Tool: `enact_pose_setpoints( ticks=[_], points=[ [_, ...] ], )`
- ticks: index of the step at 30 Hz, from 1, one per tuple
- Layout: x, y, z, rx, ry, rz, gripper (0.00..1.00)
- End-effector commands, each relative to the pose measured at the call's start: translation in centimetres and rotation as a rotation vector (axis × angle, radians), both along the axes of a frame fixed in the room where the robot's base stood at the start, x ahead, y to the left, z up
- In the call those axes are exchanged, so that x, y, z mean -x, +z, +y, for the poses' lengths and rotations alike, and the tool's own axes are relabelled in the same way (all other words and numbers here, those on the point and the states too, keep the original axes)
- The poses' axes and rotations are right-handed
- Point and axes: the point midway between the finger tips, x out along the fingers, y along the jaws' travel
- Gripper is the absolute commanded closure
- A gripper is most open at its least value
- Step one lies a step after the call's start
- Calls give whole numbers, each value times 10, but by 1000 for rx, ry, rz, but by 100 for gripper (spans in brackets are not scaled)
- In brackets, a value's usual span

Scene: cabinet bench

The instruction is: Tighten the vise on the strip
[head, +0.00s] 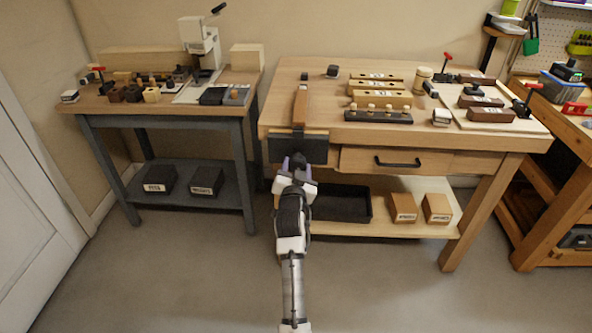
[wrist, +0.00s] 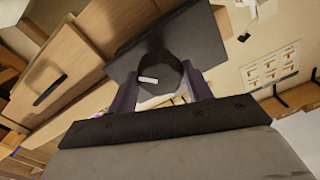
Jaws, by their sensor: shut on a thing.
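The vise (head: 284,146) is a dark plate on the front left edge of the wooden workbench. A brown wooden strip (head: 300,108) stands above it at the bench's left end; how firmly it sits in the jaws cannot be told. My gripper (head: 295,163) is in front of the vise, shut on its dark knob. In the wrist view, my gripper's purple fingers (wrist: 162,92) lie on either side of the round dark knob (wrist: 158,72), which has a white mark. The dark vise plate (wrist: 200,45) is behind the knob. The strip cannot be made out there.
The workbench (head: 440,133) holds several wooden blocks and a pale board (head: 535,127) to the right. A drawer with a black handle (head: 398,162) is right of the vise. A black tray (head: 342,203) sits on the lower shelf. A grey-legged table (head: 165,122) stands left, across a gap.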

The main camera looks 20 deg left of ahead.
Motion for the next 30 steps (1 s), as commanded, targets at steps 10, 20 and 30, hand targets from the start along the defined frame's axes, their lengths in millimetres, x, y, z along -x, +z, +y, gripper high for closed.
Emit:
enact_pose_setpoints(
  ticks=[10, 20, 30],
  points=[
    [0, -3, 0, -30, 0, 12, 70],
    [0, -4, 1, -186, 1, 55, 70],
    [-1, -2, 1, -286, 1, 86, 70]
  ],
)
